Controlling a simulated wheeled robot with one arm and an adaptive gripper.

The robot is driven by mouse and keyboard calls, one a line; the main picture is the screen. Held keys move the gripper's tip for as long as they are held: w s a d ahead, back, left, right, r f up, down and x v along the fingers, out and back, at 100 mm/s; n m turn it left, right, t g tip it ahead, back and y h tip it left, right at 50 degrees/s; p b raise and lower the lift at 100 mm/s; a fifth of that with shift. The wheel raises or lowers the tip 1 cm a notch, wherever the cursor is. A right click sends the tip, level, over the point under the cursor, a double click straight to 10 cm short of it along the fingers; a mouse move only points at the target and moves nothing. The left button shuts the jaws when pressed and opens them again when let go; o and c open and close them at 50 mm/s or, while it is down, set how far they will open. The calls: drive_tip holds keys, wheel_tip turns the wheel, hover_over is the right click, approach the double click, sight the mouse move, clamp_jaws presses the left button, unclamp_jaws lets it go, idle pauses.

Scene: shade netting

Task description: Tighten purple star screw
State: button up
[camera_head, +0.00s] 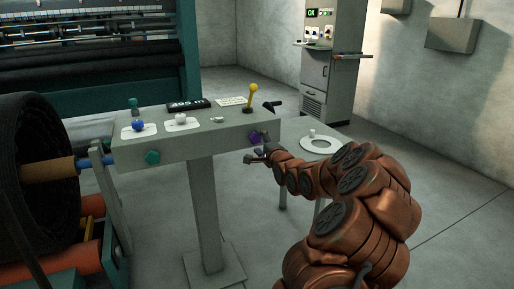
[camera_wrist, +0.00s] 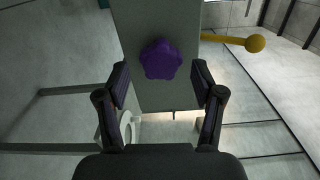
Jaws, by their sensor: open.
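The purple star screw (camera_wrist: 161,60) sits on the face of the grey control box (camera_wrist: 150,94). In the wrist view it is ahead of my gripper (camera_wrist: 160,84), roughly centred between the fingers and a little beyond their tips. My gripper is open with nothing between its fingers. In the head view the purple star screw (camera_head: 254,138) is on the right part of the box's front face, and my gripper (camera_head: 250,158) is close beside it, slightly lower. I cannot tell the exact gap between them.
A green star knob (camera_head: 152,157) is on the left of the same face. A yellow-knobbed lever (camera_head: 252,95) rises from the box top, with blue and white knobs further left. A small table (camera_head: 310,157) stands right behind my arm. A large black roll (camera_head: 35,160) stands at left.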

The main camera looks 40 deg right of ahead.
sight(255, 138)
drive_tip(key=shift+n, duration=0.8)
drive_tip(key=shift+r, duration=0.1)
drive_tip(key=shift+p+x, duration=0.95)
drive_tip(key=shift+w+d+p, duration=0.15)
drive_tip(key=shift+w+p, duration=0.15)
drive_tip(key=shift+w, duration=0.1)
clamp_jaws()
drive_tip(key=shift+r+m+p, duration=0.1)
drive_tip(key=shift+m+p, duration=0.2)
drive_tip(key=shift+p, duration=0.55)
